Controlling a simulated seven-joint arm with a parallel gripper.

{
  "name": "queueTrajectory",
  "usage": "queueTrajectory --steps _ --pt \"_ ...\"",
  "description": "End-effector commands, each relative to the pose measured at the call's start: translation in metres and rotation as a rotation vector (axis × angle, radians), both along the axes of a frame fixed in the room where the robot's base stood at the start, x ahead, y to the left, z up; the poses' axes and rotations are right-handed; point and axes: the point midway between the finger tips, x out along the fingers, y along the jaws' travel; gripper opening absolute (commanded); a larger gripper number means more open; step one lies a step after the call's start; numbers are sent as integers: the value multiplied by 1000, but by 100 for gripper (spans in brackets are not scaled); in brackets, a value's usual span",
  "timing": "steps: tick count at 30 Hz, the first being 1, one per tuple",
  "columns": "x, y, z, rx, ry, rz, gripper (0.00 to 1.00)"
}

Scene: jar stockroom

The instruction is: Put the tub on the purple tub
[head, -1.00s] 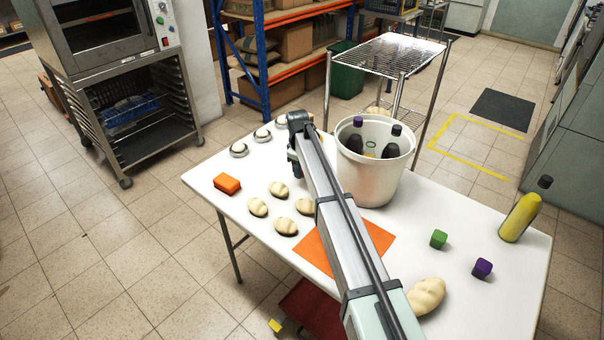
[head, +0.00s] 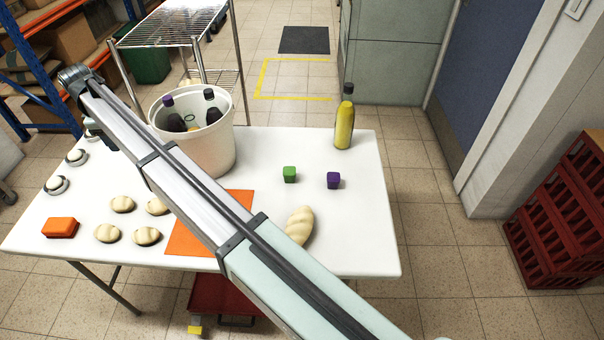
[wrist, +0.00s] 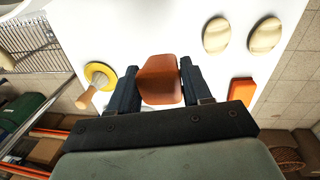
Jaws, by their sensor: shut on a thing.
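My gripper (wrist: 161,88) is shut on a reddish-brown tub (wrist: 161,80), a rounded block shape between the two fingers in the wrist view. In the head view my arm hides most of the gripper and the held tub, left of the white bucket. A small purple block-shaped tub (head: 333,180) stands on the right part of the white table, well apart from my gripper. A similar green one (head: 289,174) stands just left of it. I see nothing on top of the purple tub.
The white bucket (head: 218,150) with bottles stands mid-table. A yellow bottle (head: 344,128) stands at the back right. A bread loaf (head: 299,226), an orange mat (head: 190,240), several rolls (head: 122,204) and an orange block (head: 60,228) lie nearer. The right table end (head: 365,220) is clear.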

Motion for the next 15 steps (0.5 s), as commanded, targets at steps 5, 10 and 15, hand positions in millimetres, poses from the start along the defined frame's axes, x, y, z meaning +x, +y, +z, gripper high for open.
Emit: queueTrajectory --steps 5,10,15 --pt "2 2 68 3 -3 0 19" --pt "1 2 112 1 -2 0 19" --pt "1 1 145 1 -1 1 19"
